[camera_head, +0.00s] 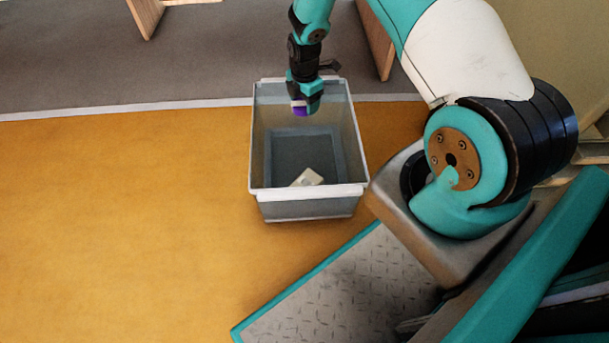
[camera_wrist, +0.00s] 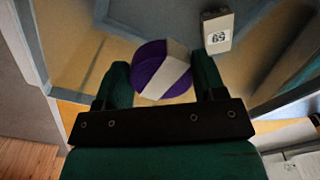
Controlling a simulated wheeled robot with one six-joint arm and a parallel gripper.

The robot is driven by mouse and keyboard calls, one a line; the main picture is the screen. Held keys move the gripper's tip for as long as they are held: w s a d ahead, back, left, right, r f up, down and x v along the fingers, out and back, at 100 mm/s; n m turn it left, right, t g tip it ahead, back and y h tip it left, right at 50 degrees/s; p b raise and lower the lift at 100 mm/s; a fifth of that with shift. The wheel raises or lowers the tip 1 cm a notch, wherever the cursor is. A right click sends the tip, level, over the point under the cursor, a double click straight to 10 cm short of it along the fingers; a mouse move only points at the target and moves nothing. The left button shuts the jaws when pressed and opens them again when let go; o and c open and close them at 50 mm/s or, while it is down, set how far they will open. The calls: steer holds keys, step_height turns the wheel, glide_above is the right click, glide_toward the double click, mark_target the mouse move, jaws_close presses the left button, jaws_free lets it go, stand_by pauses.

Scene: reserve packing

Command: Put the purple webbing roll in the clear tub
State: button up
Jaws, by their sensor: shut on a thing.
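The purple webbing roll (camera_wrist: 150,74) has a white band across it and sits between my gripper's fingers in the wrist view. In the head view only a small purple part of the roll (camera_head: 300,111) shows below the fingers. My gripper (camera_head: 306,104) is shut on the roll and points down over the far part of the clear tub (camera_head: 308,191). It also shows in the wrist view (camera_wrist: 160,88). The tub is see-through with a pale rim and stands on the yellow floor. The roll is held above the tub's floor, and its exact height is hard to tell.
A small pale block (camera_head: 307,177) lies in the tub near its front wall; the wrist view shows it with a label reading 69 (camera_wrist: 218,32). Wooden legs (camera_head: 146,16) stand at the back. The yellow floor (camera_head: 120,210) left of the tub is clear.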

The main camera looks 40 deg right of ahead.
mark_target(305, 151)
step_height(305, 151, down, 21)
steer(key=b, duration=1.1)
steer(key=shift+d+r, duration=0.1)
steer(key=shift+r, duration=0.05)
steer(key=o, duration=0.9)
